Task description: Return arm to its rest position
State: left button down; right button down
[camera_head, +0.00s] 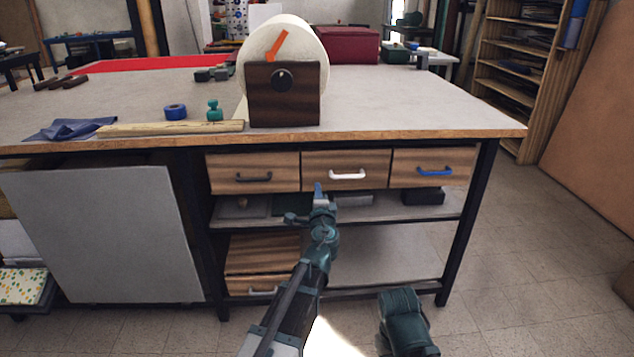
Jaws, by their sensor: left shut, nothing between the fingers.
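My left arm reaches up from the bottom middle of the head view. Its gripper (319,190) is shut and empty, in front of the workbench. In the picture its tip lies just below and left of the white handle (347,176) of the middle drawer (345,159), with a small gap between them. I cannot tell the gap in depth. A teal part of my right arm shows at the bottom, right of the middle; its gripper is not in view.
The workbench (420,100) has three closed drawers, with black (253,178), white and blue (434,171) handles. A large roll (300,45) in a dark wooden holder (270,108) stands on top. A grey panel (105,235) leans at left. Floor (530,250) at right is clear.

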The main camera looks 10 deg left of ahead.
pick_arm(q)
jog(key=s+d+f+n+g+y, duration=0.1)
jog(key=s+d+f+n+g, duration=0.1)
jog(key=s+f+n+g, duration=1)
jog(key=s+d+f+m+g+h, duration=0.1)
jog(key=s+d+f+g+h, duration=0.35)
jog(key=s, duration=0.75)
jog(key=s+d+f+m+g+h, duration=0.1)
jog(key=s+d+f, duration=0.4)
jog(key=s+d, duration=0.5)
notch_tip(320, 180, up, 36)
jog(key=s+a+p, duration=0.1)
jog(key=a+p, duration=0.1)
jog(key=p, duration=3.4)
jog(key=shift+a+f+n, duration=0.2)
jog(key=shift+a+n, duration=0.05)
jog(key=shift+n, duration=0.05)
